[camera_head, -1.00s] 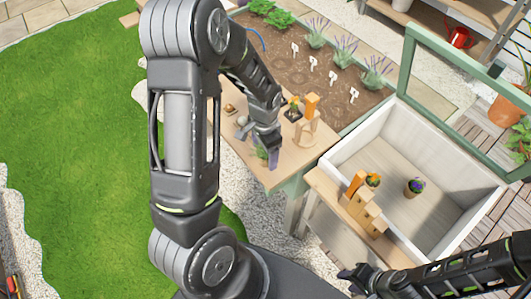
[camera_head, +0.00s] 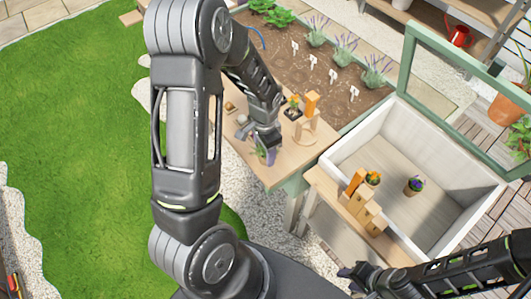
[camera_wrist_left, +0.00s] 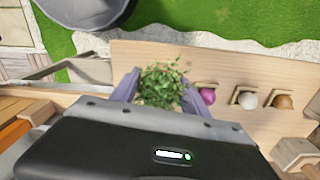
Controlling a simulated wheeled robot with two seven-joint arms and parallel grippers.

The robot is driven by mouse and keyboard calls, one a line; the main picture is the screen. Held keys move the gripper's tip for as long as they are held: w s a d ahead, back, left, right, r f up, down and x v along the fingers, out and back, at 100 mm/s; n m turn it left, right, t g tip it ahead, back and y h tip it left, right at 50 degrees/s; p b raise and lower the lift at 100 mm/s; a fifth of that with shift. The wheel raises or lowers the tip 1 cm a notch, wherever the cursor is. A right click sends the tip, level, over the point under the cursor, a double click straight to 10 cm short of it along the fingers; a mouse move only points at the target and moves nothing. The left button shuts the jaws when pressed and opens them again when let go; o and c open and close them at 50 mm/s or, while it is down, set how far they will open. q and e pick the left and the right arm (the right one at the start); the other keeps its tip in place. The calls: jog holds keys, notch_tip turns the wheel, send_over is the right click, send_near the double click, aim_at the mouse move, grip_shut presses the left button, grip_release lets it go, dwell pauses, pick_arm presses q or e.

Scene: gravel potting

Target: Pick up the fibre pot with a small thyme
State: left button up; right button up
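The small thyme (camera_wrist_left: 160,87) is a bushy green plant at the wooden table's edge in the left wrist view. Its foliage hides the fibre pot. In the head view the thyme (camera_head: 258,150) is partly covered by my left gripper (camera_head: 265,156). In the left wrist view my left gripper (camera_wrist_left: 160,92) has its two purple-grey fingers apart, one on each side of the thyme. I cannot see whether they touch the pot. My right gripper (camera_head: 356,276) is low in the head view, far from the thyme; its opening is unclear.
Purple, white and brown bulbs (camera_wrist_left: 249,99) sit in a row beside the thyme. A white-walled cold frame (camera_head: 455,207) holding a potted flower (camera_head: 414,186) stands at right.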

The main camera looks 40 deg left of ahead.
pick_arm(q)
jog(key=c, duration=0.9)
notch_tip(320, 180, up, 10)
jog(key=shift+b, duration=0.65)
